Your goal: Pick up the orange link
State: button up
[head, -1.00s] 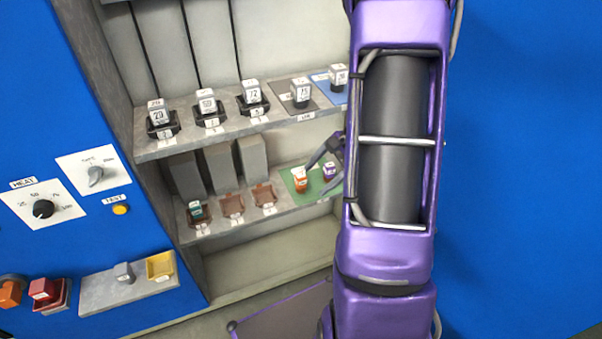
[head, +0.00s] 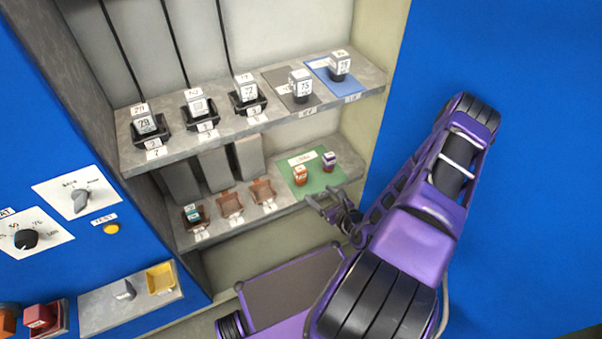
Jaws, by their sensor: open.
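The orange link (head: 300,176), a small block with a white labelled top, stands on the green mat (head: 318,181) at the right end of the lower shelf. A purple link (head: 329,160) stands to its right on the same mat. My gripper (head: 325,199) is open and empty at the front edge of the lower shelf, just below and to the right of the orange link. It appears apart from the link. Nothing hides the orange link.
The upper shelf (head: 250,122) overhangs the lower one and bears several labelled blocks. A teal-topped link (head: 193,214) sits in a brown holder at lower left; two brown holders (head: 230,206) beside it are empty. A blue wall (head: 500,60) stands at right.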

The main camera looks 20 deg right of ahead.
aim_at(303, 176)
jog(key=x, duration=1)
jog(key=shift+w, duration=0.2)
jog(key=shift+d+b+x, duration=0.15)
jog(key=shift+b+x, duration=0.1)
jog(key=shift+x, duration=1.1)
jog(key=shift+d+b+x, duration=0.2)
jog(key=shift+x, duration=1.15)
grip_shut()
